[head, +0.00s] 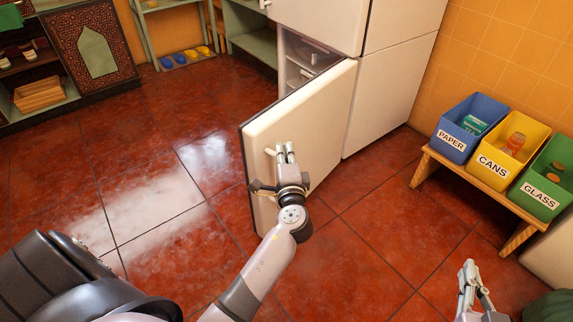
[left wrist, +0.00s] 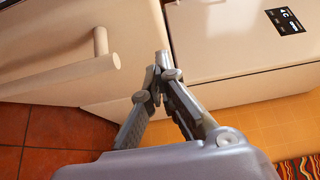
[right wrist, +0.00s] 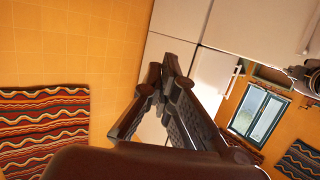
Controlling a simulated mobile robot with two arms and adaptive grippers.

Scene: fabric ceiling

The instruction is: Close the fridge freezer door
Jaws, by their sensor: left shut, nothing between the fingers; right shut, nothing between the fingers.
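The cream fridge freezer (head: 395,90) stands at the back. Its lower freezer door (head: 318,112) is open, swung out to the left, with the shelves inside (head: 300,65) partly showing. My left gripper (head: 285,147) is shut and empty in front of the door's outer face, beside the pale bar handle (head: 268,153). In the left wrist view the handle (left wrist: 65,80) lies left of the shut fingertips (left wrist: 160,68); I cannot tell whether they touch the door. My right gripper (head: 468,266) is shut and empty over the floor at lower right, away from the fridge.
A wooden bench (head: 428,163) with a blue paper bin (head: 455,142), a yellow cans bin (head: 496,165) and a green glass bin (head: 538,197) stands at right. Dark shelves (head: 85,103) stand at far left. The tiled floor (head: 365,235) is clear around the door.

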